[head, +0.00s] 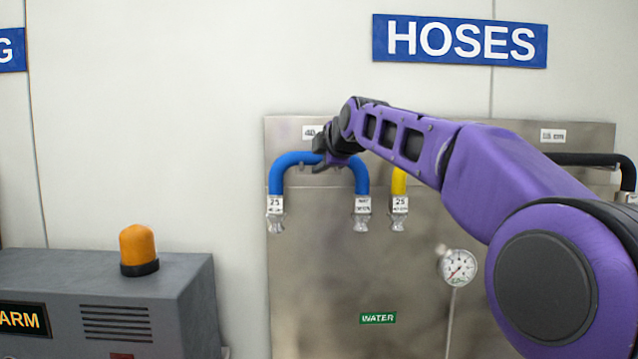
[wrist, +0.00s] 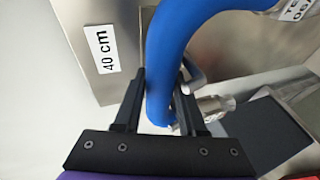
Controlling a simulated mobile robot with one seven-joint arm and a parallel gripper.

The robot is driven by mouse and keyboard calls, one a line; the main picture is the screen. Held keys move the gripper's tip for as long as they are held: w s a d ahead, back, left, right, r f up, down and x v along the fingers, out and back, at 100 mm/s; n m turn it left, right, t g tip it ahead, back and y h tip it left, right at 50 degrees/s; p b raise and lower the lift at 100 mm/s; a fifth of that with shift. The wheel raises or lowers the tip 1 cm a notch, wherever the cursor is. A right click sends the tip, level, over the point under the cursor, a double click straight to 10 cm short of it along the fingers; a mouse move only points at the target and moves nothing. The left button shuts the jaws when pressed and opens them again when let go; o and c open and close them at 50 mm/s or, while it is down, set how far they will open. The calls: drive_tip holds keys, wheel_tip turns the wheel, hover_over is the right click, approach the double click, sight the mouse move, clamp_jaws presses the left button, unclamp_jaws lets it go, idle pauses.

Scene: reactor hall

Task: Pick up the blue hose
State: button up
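The blue hose (head: 297,159) is an upside-down U on the metal panel, with a labelled metal fitting at each end. My gripper (head: 328,162) is at the top of its arch, right of the middle, and hides part of it. In the wrist view the blue hose (wrist: 168,60) runs between the two black fingers of my gripper (wrist: 162,76). The fingers appear to touch it on both sides, so my gripper looks shut on it. In the head view the hose's ends still hang level in front of the panel.
A yellow hose (head: 399,183) hangs just right of the blue one, partly behind my arm. A black hose (head: 590,159) is at the far right. A pressure gauge (head: 458,267) sits lower on the panel (head: 330,280). A grey alarm box (head: 110,290) with an orange lamp (head: 139,248) stands at left.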

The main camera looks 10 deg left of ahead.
clamp_jaws()
idle(0.7)
drive_tip(key=shift+r, duration=0.15)
